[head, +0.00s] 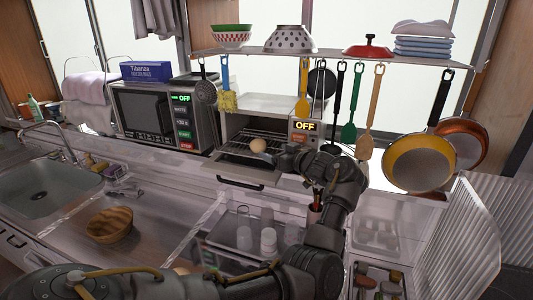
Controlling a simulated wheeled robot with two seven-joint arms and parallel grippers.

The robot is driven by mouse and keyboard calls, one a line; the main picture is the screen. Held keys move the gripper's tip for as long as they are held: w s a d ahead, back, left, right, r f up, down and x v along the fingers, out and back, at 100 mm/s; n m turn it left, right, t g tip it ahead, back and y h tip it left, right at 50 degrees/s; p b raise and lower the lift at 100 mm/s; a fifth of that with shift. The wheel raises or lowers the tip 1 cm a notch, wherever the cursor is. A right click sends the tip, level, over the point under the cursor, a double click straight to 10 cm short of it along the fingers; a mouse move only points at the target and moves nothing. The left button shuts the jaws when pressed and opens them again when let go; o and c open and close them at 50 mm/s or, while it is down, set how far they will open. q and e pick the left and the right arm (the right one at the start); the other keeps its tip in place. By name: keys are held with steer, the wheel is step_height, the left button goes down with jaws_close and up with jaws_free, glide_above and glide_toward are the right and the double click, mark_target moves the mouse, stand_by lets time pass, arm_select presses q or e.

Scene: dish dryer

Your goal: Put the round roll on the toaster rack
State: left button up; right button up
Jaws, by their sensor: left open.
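The round roll (258,145) is a small pale tan ball at the front of the toaster oven. It appears to rest on the wire toaster rack (238,149), which shows through the lowered door opening. My left gripper (281,160) is open just to the right of the roll, with its fingers toward the oven mouth. I cannot tell whether a fingertip touches the roll. The toaster oven (303,134) shows "OFF" on its panel. My right gripper is not in view.
A microwave (165,112) stands to the left. Utensils and pans (418,162) hang from the shelf (350,53) above. A wooden bowl (109,224) sits on the counter by the sink (45,187). An open clear-topped drawer with jars (268,240) lies below.

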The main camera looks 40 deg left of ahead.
arm_select(q)
steer(key=shift+b+v, duration=0.35)
steer(key=shift+v, duration=1.45)
steer(key=shift+s, duration=0.1)
